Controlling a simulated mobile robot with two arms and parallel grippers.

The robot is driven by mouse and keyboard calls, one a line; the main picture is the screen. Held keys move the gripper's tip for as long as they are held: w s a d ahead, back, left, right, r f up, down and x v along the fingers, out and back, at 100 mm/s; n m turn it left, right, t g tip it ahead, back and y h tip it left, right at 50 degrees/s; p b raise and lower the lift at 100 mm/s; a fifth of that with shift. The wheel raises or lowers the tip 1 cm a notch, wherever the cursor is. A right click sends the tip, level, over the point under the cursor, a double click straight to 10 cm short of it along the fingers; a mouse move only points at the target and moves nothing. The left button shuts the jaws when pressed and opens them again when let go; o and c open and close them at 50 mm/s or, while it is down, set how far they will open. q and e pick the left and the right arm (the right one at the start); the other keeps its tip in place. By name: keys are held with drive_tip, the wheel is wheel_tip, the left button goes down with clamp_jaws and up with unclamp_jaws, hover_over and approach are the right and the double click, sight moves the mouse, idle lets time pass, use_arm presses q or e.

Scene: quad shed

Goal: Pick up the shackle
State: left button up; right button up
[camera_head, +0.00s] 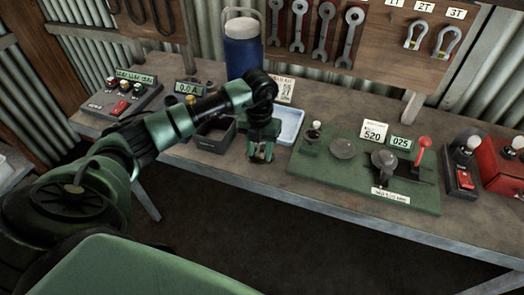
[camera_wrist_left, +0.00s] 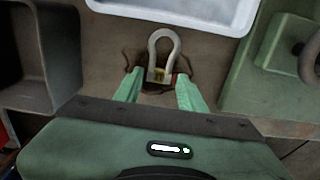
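The shackle (camera_wrist_left: 164,48) is a pale metal U-shape in the left wrist view. It lies on the bench top with its bow pointing away from my left gripper. My left gripper (camera_wrist_left: 160,84) is open, its green fingers on either side of the shackle's pin end, with a small gap appearing at each side. In the head view my left gripper (camera_head: 261,155) points down at the bench near its front edge, and the shackle cannot be made out there. My right gripper is not in view.
A white tray (camera_wrist_left: 243,23) lies just beyond the shackle. A dark open bin (camera_wrist_left: 62,50) stands left, a green plate with fittings (camera_head: 310,173) right. A blue flask (camera_head: 243,58) stands behind. Other shackles (camera_head: 447,42) hang on the tool board.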

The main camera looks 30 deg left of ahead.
use_arm(q)
clamp_jaws()
drive_tip(key=shift+r, duration=0.15)
wheel_tip(320, 180, up, 14)
drive_tip(key=r+b, duration=0.1)
drive_tip(key=b, duration=0.2)
wheel_tip(320, 180, up, 5)
hover_over(260, 154)
drive_tip(key=shift+s+f+p, duration=0.1)
drive_tip(key=shift+p, duration=0.3)
